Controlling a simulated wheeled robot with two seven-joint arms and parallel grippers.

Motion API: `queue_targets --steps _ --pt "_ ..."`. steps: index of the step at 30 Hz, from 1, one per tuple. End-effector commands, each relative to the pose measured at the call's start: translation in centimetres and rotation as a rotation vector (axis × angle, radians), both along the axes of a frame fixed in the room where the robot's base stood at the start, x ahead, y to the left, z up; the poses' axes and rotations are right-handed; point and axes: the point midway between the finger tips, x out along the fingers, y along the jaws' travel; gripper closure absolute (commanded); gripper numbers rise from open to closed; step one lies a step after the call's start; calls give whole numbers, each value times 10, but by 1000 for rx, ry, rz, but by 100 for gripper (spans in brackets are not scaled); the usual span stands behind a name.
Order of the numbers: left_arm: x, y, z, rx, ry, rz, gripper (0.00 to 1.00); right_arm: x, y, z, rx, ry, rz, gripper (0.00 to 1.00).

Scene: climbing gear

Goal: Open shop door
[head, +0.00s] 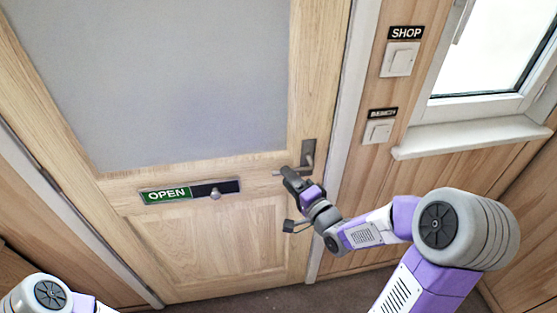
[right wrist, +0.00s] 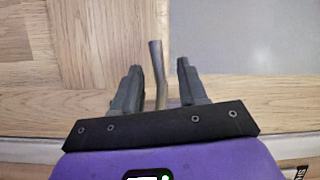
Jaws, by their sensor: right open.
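The shop door (head: 225,228) is light wood with a large frosted pane (head: 170,75) and looks closed in its frame. Its dark lever handle (head: 308,155) sits at the door's right edge. My right gripper (head: 290,176) is at the handle, just below it in the head view. Part of the handle is hidden behind the gripper. My left gripper is out of view; only part of my left arm shows at bottom left.
A green OPEN sign with a sliding knob (head: 215,193) is on the door. A window (head: 490,50) with a white sill (head: 470,137) is further right.

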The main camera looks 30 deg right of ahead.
Motion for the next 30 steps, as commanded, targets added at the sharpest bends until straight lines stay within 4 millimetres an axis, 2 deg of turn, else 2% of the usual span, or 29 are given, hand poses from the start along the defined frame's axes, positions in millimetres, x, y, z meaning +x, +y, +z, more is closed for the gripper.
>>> queue_targets --steps 1,5,9,13,18,25,26,30 --pt "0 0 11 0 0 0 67 2 0 4 5 4 0 58" --pt "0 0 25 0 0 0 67 6 2 2 2 6 -5 58" --pt "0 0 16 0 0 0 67 31 5 -2 -1 -1 -4 58" --pt "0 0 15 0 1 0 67 47 7 -2 -2 1 -5 58" --pt "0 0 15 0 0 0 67 55 8 -1 -1 2 -5 58" --pt "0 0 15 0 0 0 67 56 8 -1 -1 2 -5 58" --pt "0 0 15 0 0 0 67 56 8 -1 -1 2 -5 59" --pt "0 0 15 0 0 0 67 55 8 -1 -1 2 -5 81"
